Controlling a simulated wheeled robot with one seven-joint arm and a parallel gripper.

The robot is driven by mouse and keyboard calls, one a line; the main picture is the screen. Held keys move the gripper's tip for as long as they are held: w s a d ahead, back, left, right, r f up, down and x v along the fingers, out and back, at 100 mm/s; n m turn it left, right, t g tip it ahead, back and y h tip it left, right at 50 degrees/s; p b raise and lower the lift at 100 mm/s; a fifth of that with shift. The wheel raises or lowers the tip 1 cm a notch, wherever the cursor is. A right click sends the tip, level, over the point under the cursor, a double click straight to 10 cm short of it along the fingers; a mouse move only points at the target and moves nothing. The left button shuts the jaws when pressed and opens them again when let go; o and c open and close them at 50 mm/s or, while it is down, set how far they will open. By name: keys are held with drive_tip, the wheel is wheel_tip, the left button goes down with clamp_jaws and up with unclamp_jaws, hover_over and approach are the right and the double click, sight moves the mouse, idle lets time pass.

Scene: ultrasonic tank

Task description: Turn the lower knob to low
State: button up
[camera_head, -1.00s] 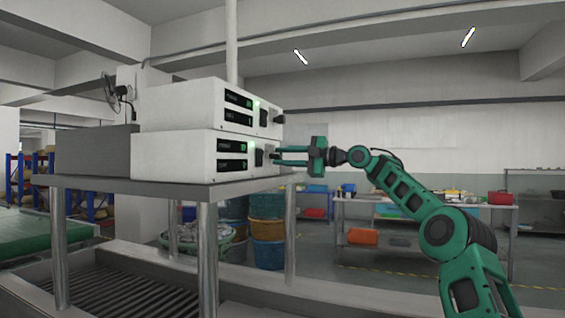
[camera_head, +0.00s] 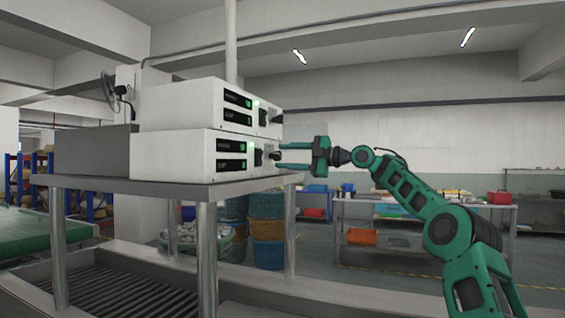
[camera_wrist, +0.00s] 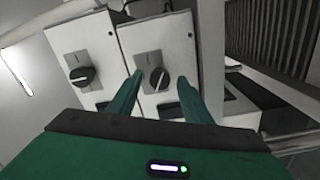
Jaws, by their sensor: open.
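The lower white box (camera_head: 180,157) sits on a steel table, with its lower knob (camera_head: 276,156) on the right-hand face. In the wrist view this dark lower knob (camera_wrist: 158,78) is on a grey plate, its raised grip roughly upright and slightly tilted. My gripper (camera_head: 282,158) is open at the lower knob's height, just to its right. In the wrist view the fingers of my gripper (camera_wrist: 158,83) lie on either side of the knob with gaps, apparently not touching it. The upper knob (camera_head: 278,119) is also seen in the wrist view (camera_wrist: 82,76), outside the fingers.
The upper white box (camera_head: 180,106) is stacked on the lower one. Each box has two dark displays and a dark switch beside its knob. The steel table (camera_head: 150,189) ends just below my gripper. Space around my arm looks clear.

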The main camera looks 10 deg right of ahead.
drive_tip(key=v, duration=0.9)
drive_tip(key=shift+d, duration=0.3)
drive_tip(key=shift+a, duration=0.1)
